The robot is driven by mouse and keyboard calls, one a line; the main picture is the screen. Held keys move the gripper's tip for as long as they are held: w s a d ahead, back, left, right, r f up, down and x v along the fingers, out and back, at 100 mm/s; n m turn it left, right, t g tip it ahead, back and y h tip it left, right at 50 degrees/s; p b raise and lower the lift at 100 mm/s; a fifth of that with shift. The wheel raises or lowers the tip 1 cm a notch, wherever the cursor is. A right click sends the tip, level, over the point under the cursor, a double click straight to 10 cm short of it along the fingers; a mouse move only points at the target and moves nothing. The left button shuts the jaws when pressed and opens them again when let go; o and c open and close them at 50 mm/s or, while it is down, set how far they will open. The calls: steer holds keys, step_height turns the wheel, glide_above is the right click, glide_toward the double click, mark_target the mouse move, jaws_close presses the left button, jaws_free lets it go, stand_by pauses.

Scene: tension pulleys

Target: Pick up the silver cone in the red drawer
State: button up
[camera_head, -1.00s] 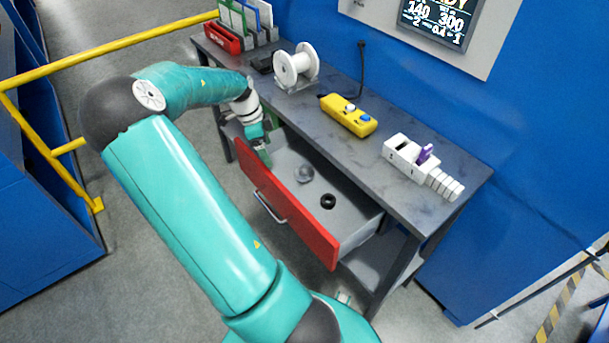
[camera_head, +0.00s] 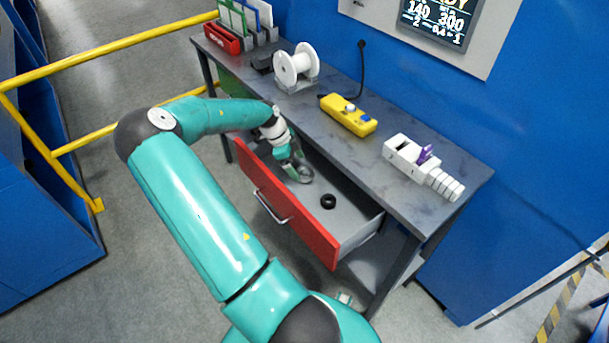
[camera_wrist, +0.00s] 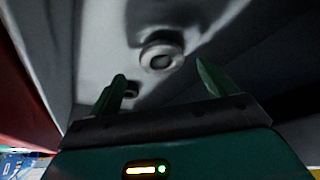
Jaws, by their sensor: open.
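The red drawer (camera_head: 289,214) is pulled out under the bench. The silver cone (camera_wrist: 161,55) shows in the wrist view as a round grey piece with a dark centre, on the grey drawer floor. It lies just beyond and between the spread fingertips of my gripper (camera_wrist: 160,71), which is open and empty. In the head view my gripper (camera_head: 297,174) is inside the drawer, over the cone's place, and partly hides the cone. Whether a finger touches the cone I cannot tell.
A black ring (camera_head: 328,201) lies in the drawer near the cone; it is partly behind the left finger in the wrist view (camera_wrist: 131,90). The bench top (camera_head: 370,160) overhangs the drawer and carries a white spool (camera_head: 296,66) and a yellow control box (camera_head: 348,115).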

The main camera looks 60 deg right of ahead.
mark_target(302, 169)
steer(key=x, duration=0.4)
steer(key=shift+s+d+f, duration=0.15)
steer(key=shift+d+f, duration=0.05)
steer(key=shift+f, duration=0.1)
steer(key=c, duration=1.2)
steer(key=shift+r, duration=0.2)
steer(key=shift+r, duration=0.3)
steer(key=shift+a+r, duration=0.15)
steer(key=shift+a, duration=0.1)
steer(key=a, duration=0.2)
steer(key=a+r, duration=0.1)
steer(key=shift+s+a, duration=0.3)
steer(key=shift+s, duration=0.05)
step_height(302, 169, up, 13)
steer(key=shift+f, duration=0.1)
